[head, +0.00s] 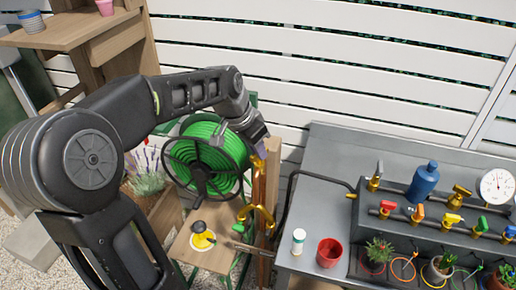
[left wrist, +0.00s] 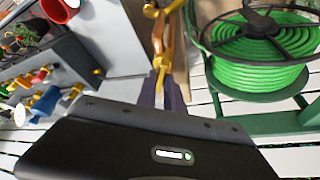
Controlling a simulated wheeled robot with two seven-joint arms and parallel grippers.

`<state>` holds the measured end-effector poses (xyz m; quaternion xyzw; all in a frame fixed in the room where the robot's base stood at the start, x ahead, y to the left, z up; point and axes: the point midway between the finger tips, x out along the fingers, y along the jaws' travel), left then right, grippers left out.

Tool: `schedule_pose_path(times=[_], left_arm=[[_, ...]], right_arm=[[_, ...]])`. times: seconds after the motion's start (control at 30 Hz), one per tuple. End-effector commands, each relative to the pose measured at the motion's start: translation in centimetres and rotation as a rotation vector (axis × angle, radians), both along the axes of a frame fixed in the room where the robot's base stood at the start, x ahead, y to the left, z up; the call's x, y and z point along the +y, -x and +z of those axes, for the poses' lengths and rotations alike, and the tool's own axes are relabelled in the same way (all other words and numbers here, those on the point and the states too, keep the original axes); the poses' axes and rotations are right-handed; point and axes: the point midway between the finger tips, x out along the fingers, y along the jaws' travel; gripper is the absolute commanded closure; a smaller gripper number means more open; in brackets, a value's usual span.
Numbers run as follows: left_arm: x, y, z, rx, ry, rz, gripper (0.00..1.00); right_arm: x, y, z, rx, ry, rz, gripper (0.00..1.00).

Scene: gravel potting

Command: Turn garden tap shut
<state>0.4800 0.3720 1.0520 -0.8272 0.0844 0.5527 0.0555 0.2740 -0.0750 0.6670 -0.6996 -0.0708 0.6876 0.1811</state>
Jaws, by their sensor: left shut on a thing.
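The brass garden tap (head: 259,215) stands on a wooden post (head: 272,165) left of the grey bench. Its curved spout hangs toward the lower left. My left gripper (head: 260,152) comes in from above and is shut on the tap's upper brass part, likely its handle. In the left wrist view, the fingertips (left wrist: 163,92) close around a narrow yellow brass piece (left wrist: 160,62), and the tap body (left wrist: 163,12) lies beyond. The fingers hide part of the handle, so its exact angle cannot be told. My right gripper is not in view.
A green hose reel (head: 206,160) is close on the left of the post. A yellow-and-black item (head: 201,237) lies on a low stool.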

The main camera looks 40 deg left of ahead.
Motion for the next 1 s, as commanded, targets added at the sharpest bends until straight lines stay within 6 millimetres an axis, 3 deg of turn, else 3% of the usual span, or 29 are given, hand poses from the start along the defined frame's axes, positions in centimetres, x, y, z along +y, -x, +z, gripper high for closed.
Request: schedule_pose_path(times=[0.53, 1.0], left_arm=[[0.3, -0.3, -0.1, -0.003, -0.001, -0.518, 1.00], [0.4, -0.4, 0.1, -0.003, -0.001, -0.917, 1.00]], right_arm=[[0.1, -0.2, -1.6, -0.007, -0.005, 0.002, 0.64], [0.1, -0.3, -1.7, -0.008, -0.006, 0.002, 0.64]])
